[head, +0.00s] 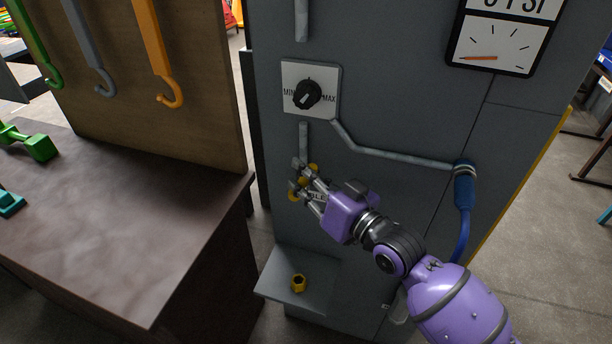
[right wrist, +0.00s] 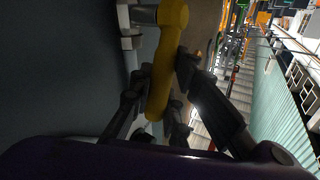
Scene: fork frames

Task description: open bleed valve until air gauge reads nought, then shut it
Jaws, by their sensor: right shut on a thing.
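The bleed valve's yellow handle (head: 293,196) shows in small pieces between the fingers of my right gripper (head: 302,182), at the front of the grey panel. In the right wrist view the yellow lever (right wrist: 164,65) runs between the fingers of my right gripper (right wrist: 165,95), which is shut on it. A label beside the valve is mostly covered by the gripper. The air gauge (head: 500,40) is at top right; its orange needle points left, to the low end of the scale. Its PSI readout is cut off by the picture's top edge. My left gripper is not in view.
A MIN/MAX knob (head: 307,95) sits above the valve. A grey pipe (head: 400,155) leads to a blue hose (head: 464,200) at right. A yellow hex piece (head: 299,283) lies on a low shelf (head: 320,300). A dark bench (head: 120,220) stands at left, with hanging hooks (head: 155,50) behind.

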